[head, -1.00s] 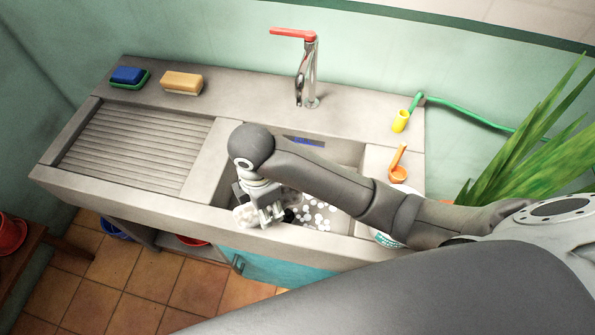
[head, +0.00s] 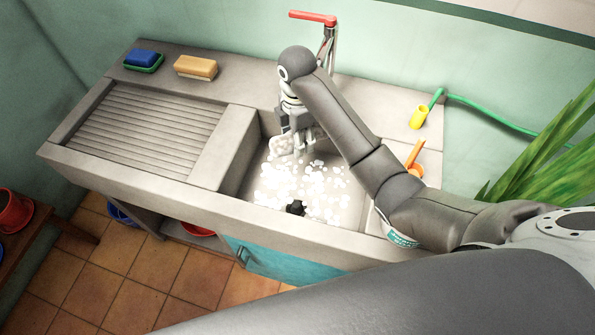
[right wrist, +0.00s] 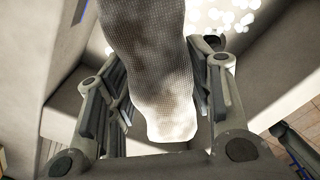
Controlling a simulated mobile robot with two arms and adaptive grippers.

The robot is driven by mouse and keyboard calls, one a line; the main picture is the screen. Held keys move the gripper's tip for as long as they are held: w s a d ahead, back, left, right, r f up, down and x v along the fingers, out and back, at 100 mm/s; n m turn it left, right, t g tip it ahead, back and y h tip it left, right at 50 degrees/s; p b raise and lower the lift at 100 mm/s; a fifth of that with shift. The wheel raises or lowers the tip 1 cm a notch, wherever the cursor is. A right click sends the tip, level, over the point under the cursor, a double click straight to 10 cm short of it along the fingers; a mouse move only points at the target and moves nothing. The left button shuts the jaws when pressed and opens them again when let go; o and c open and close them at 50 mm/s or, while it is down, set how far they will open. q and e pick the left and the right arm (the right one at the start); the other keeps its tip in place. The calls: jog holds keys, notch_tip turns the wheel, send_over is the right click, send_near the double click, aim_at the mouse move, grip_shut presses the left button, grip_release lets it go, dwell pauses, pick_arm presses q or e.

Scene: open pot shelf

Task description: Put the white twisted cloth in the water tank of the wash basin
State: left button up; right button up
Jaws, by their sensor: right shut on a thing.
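The white twisted cloth (head: 282,145) hangs at my right gripper (head: 303,140), over the basin. In the right wrist view the cloth (right wrist: 155,60) lies between the fingers of my right gripper (right wrist: 165,95), which is shut on it. The water tank (head: 233,165) of the wash basin is the sunken bay right of the ribbed board. The gripper is at the tank's back part, in front of the tap. I cannot tell whether the cloth touches the tank floor. My left gripper is not in view.
The ribbed washboard (head: 150,130) is at the left. A blue and green sponge (head: 142,59) and a yellow brush or sponge (head: 196,67) lie on the back ledge.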

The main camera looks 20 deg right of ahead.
aim_at(298, 175)
notch_tip(298, 175, down, 15)
jog(key=shift+f, duration=0.1)
dwell(0.3)
jog(key=shift+f, duration=0.1)
jog(key=shift+f, duration=0.1)
jog(key=o, duration=1.1)
jog(key=shift+o, duration=0.2)
notch_tip(298, 175, up, 12)
jog(key=shift+r, duration=0.25)
